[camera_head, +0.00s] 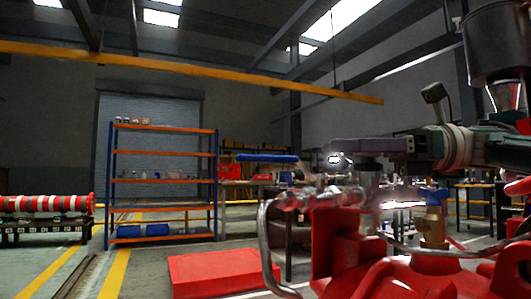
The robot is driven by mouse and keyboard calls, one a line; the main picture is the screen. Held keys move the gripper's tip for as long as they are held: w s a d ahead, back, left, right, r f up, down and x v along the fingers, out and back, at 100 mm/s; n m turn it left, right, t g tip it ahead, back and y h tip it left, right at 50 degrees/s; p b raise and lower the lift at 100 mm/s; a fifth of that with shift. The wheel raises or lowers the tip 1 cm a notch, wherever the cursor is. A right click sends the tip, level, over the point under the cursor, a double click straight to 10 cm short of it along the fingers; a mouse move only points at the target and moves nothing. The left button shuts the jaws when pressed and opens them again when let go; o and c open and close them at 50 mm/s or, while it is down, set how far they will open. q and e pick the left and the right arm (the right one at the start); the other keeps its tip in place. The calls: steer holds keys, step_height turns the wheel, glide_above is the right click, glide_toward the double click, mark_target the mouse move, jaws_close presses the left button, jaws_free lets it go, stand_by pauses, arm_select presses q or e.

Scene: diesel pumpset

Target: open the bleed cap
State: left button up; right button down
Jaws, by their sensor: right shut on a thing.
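My right gripper (368,147) comes in from the right, with its purple-grey fingers level above the red pumpset (345,250). It is shut at the top of an upright metal fitting (369,182), on what appears to be the bleed cap. The fingers hide most of the cap, so its shape and whether it is loosened cannot be told. Metal pipework (290,202) runs left from the fitting and bends down. My left gripper is not in view.
A brass valve with a blue handle (437,196) stands right of the fitting. A blue lever (267,158) sticks out to the left. A dark cylindrical canister (499,45) rises at the upper right. A red box (226,272) and orange shelving (163,181) stand behind.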

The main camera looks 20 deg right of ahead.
steer(key=shift+r, duration=0.1)
steer(key=shift+c, duration=1.7)
jaws_free()
steer(key=shift+a, duration=0.1)
steer(key=shift+s, duration=0.1)
